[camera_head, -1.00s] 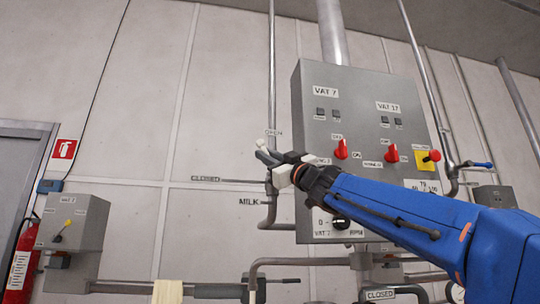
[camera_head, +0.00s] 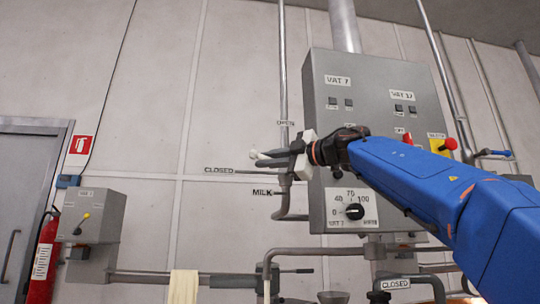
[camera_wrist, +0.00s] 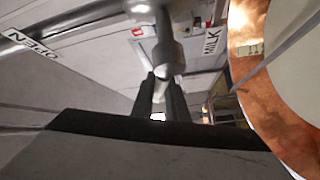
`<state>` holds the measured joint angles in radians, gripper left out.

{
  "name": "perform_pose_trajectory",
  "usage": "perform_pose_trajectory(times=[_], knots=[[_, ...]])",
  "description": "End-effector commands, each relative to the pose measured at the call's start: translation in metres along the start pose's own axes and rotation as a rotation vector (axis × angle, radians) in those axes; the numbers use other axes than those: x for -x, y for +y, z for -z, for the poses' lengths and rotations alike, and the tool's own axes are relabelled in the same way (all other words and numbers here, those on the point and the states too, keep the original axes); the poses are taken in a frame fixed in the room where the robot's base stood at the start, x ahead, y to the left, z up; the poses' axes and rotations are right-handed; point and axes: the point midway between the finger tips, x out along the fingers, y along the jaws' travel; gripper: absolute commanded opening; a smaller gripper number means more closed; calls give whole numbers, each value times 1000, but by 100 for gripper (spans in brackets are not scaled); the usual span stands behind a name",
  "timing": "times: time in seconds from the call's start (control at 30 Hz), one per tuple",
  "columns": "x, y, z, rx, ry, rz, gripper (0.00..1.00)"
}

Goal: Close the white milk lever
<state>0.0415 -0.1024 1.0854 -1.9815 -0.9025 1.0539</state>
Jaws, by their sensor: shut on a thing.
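In the wrist view, my two dark fingers (camera_wrist: 162,100) stand on both sides of the lever, below a grey pipe joint (camera_wrist: 167,52). The MILK label (camera_head: 262,193) is beneath the lever in the head view.
A grey control box (camera_head: 375,130) with red switches stands close behind and right of my arm. A vertical pipe (camera_head: 282,70) rises above the lever. Horizontal pipes (camera_head: 325,251) run below. A large copper surface (camera_wrist: 272,100) fills the wrist view's right side.

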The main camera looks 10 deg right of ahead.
Motion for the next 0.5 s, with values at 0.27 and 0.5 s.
perform_pose_trajectory(times=[0.27,0.5], knots=[[-2,-14,-2,134,-36,135,0],[-1,-22,-4,199,-53,202,0]])
